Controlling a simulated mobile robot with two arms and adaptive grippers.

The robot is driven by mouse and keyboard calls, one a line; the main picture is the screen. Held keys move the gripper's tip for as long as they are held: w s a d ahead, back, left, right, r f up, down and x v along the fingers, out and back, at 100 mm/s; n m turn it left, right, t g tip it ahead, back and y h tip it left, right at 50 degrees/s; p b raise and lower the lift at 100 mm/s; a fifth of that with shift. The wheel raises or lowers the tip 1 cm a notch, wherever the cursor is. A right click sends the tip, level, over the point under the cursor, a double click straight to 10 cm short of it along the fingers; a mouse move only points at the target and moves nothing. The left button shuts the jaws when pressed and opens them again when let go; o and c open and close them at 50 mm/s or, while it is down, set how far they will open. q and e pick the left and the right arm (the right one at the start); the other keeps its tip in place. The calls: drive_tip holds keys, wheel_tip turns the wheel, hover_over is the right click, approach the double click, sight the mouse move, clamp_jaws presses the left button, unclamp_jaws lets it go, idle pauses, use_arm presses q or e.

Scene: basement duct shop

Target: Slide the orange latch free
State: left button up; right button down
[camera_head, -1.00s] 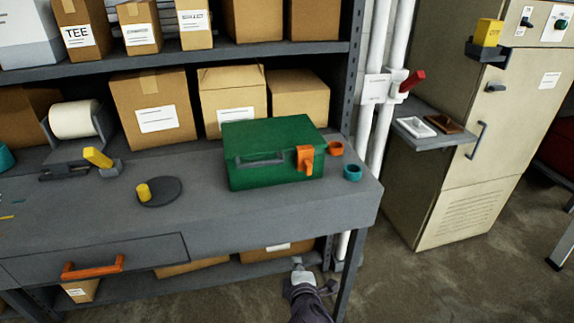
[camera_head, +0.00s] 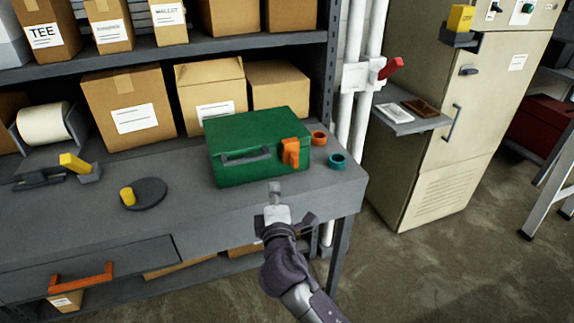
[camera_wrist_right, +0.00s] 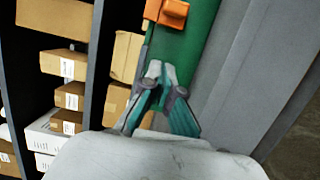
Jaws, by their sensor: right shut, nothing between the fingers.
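The orange latch (camera_head: 290,152) is on the front face of the green case (camera_head: 236,128), near its right end. The case stands closed on the grey workbench (camera_head: 215,214). My right gripper (camera_head: 275,188) is shut and empty, in front of the case and a little below and left of the latch. In the right wrist view, the latch (camera_wrist_right: 167,12) is at the top edge, beyond the shut fingertips (camera_wrist_right: 158,68), with the green case beside it. I see a gap between the fingers and the latch. My left gripper is not in view.
Cardboard boxes (camera_head: 132,105) stand behind. The bench in front of the case is clear.

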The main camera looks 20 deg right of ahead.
sight(285, 156)
drive_tip(key=x, duration=0.4)
drive_tip(key=p+x, duration=0.1)
drive_tip(key=x, duration=0.4)
drive_tip(key=shift+s+d+r+p, duration=0.1)
drive_tip(key=shift+d+p, duration=0.1)
drive_tip(key=shift+p, duration=0.1)
drive_tip(key=shift+d+p, duration=0.6)
drive_tip(key=shift+d, duration=0.6)
drive_tip(key=shift+s+d, duration=0.2)
drive_tip(key=shift+d, duration=0.4)
drive_tip(key=shift+w, duration=0.1)
drive_tip(key=d, duration=0.5)
drive_tip(key=shift+d, duration=0.1)
drive_tip(key=shift+w, duration=0.1)
